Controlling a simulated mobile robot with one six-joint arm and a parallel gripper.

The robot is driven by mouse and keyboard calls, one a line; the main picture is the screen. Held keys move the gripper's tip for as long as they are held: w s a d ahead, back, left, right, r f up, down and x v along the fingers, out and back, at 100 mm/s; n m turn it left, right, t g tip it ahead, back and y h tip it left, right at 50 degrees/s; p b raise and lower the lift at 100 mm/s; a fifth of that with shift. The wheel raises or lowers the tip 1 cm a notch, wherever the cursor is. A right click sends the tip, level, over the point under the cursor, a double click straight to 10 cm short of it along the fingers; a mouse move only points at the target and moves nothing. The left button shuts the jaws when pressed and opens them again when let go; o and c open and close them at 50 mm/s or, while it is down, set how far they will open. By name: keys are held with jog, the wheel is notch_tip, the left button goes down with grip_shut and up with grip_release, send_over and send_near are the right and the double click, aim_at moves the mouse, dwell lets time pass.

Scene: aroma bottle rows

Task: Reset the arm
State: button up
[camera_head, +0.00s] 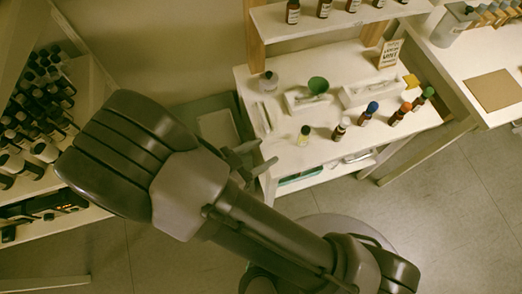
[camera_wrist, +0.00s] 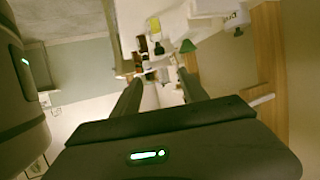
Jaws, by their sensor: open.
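My gripper (camera_head: 258,158) is open and empty in the head view, beside the left front corner of the white table (camera_head: 290,160). In the wrist view my gripper (camera_wrist: 163,78) shows its two dark fingers spread apart, with bottles on the table beyond them. My arm reaches across the lower half of the head view and hides part of the floor. Nothing is held between the fingers.
The table holds several small bottles, a green funnel (camera_head: 318,86), white trays and a small sign (camera_head: 390,53). A shelf of dark bottles (camera_head: 40,85) stands at the left. A brown board (camera_head: 494,90) lies on the right table. Floor is clear at lower right.

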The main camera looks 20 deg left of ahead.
jog(key=w+a+r+m+g+y+b, duration=0.25)
jog(key=w+a+y, duration=0.2)
jog(key=w, duration=0.35)
jog(key=w+d+r+n+y+b, duration=0.2)
jog(key=w+r+y, duration=0.55)
jog(key=r, duration=0.45)
jog(key=s+d+r+n+g+y+b, duration=0.1)
jog(key=s+d+r+n+b, duration=0.15)
jog(key=s+d+r, duration=0.6)
jog(key=s+d+f+g+h, duration=0.2)
jog(key=s+d+f, duration=0.2)
jog(key=s+d, duration=0.5)
jog(key=d, duration=0.4)
jog(key=shift+s+f+n+h, duration=0.15)
jog(key=shift+s+n+h, duration=0.25)
jog(key=shift+a, duration=0.1)
